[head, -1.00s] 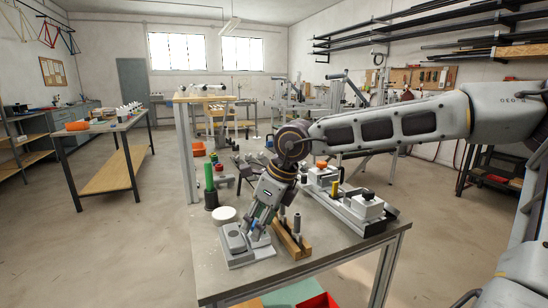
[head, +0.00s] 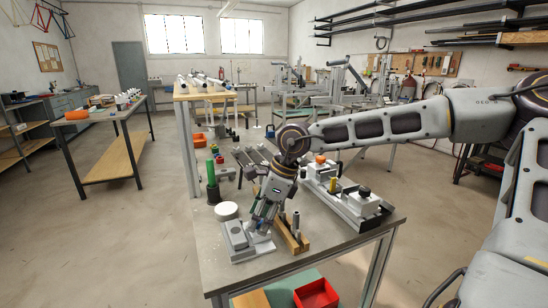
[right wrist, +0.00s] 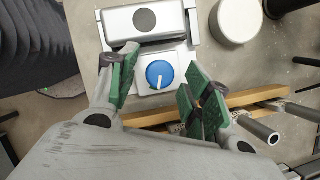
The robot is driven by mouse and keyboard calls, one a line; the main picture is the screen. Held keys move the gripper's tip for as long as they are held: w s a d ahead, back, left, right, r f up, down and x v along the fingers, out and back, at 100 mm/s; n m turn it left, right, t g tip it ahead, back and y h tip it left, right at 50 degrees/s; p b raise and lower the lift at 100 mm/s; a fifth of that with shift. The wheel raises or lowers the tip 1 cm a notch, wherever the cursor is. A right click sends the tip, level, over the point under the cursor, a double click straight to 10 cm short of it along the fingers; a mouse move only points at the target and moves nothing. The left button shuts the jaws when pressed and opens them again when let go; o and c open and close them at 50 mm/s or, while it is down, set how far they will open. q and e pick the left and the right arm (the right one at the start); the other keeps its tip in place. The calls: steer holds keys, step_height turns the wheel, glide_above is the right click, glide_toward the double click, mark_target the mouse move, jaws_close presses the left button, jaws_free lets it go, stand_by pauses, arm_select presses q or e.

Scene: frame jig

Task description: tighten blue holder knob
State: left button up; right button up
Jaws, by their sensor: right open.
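The blue knob (right wrist: 160,74) is a round blue dial with a white pointer line, on the light grey base of the holder. My right gripper (head: 262,222) points down over the holder's right side. In the right wrist view its green-padded fingers (right wrist: 158,92) are open, one on each side of the knob, with visible gaps and nothing held. My left gripper is not in view.
A wooden block with metal pins (head: 293,236) stands close to the right of the gripper. A white round cap (head: 227,210) sits behind the holder, near a green cylinder (head: 211,172). A clamp fixture (head: 358,205) lies further right. The bench's front right is clear.

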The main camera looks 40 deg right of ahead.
steer(key=shift+w+d+n+g+y+p, duration=0.15)
steer(key=shift+n+g+p, duration=0.3)
steer(key=shift+n+p, duration=0.8)
steer(key=shift+a+n+g+y+p, duration=0.15)
steer(key=shift+n+g+p, duration=0.3)
steer(key=shift+n+p, duration=0.8)
steer(key=shift+w+n+g+p, duration=0.15)
steer(key=shift+n+g+p, duration=0.65)
steer(key=shift+n+p, duration=1.15)
steer(key=shift+n, duration=0.25)
steer(key=p+v, duration=0.1)
steer(key=v, duration=1.3)
steer(key=shift+d, duration=0.2)
step_height(320, 180, up, 9)
steer(key=p, duration=0.9)
steer(key=shift+r+p, duration=0.4)
steer(key=shift+p, duration=0.25)
